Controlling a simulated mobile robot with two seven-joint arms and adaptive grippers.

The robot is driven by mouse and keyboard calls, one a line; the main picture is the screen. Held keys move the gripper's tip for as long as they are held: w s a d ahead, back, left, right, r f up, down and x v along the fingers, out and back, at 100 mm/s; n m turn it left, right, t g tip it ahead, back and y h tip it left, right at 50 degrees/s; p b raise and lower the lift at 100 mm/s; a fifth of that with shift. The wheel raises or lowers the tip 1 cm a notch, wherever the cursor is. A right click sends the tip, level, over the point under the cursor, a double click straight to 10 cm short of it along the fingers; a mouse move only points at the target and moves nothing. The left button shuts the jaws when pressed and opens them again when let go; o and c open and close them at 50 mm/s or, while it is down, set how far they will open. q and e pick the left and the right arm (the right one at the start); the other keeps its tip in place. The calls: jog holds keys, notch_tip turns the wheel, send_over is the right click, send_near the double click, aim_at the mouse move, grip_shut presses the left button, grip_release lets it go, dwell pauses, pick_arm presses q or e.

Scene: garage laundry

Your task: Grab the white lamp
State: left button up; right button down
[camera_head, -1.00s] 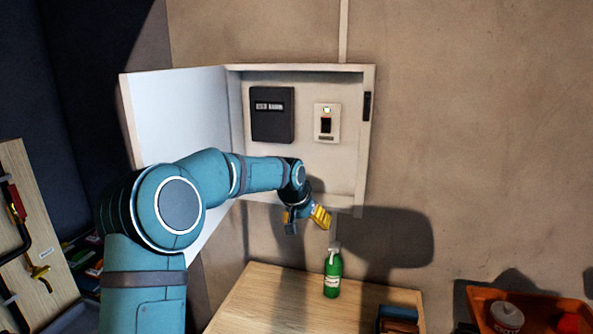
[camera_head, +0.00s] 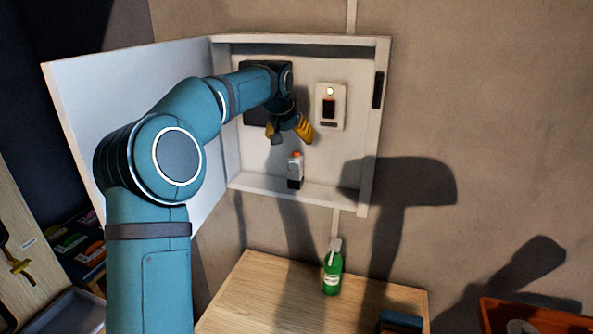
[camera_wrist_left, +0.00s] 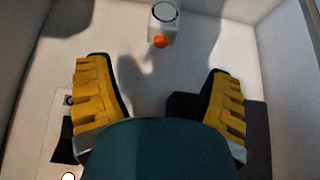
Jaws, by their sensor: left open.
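A small white object with an orange tip and a dark base, which I take for the white lamp (camera_head: 295,168), stands upright on the floor of the open wall cabinet. My left gripper (camera_head: 292,137) is inside the cabinet opening, just above the lamp in the head view. It is open and empty, with yellow-padded fingers spread. In the left wrist view the lamp (camera_wrist_left: 164,18) is at the top edge, partly cut off, beyond the gap between the fingertips (camera_wrist_left: 158,70). My right gripper is not in view.
The wall cabinet (camera_head: 369,150) has its door (camera_head: 135,110) swung open to the left, beside my arm. A white switch box (camera_head: 330,106) is on its back panel. Below, a green bottle (camera_head: 332,272) stands on a wooden table (camera_head: 265,290). A red-orange tray (camera_head: 535,312) is at lower right.

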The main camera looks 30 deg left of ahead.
aim_at(295, 155)
pick_arm(q)
jog(key=x, duration=0.5)
jog(key=shift+s+p+x, duration=0.2)
jog(key=shift+p+x, duration=0.15)
jog(key=shift+x, duration=2.3)
jog(key=c, duration=1.4)
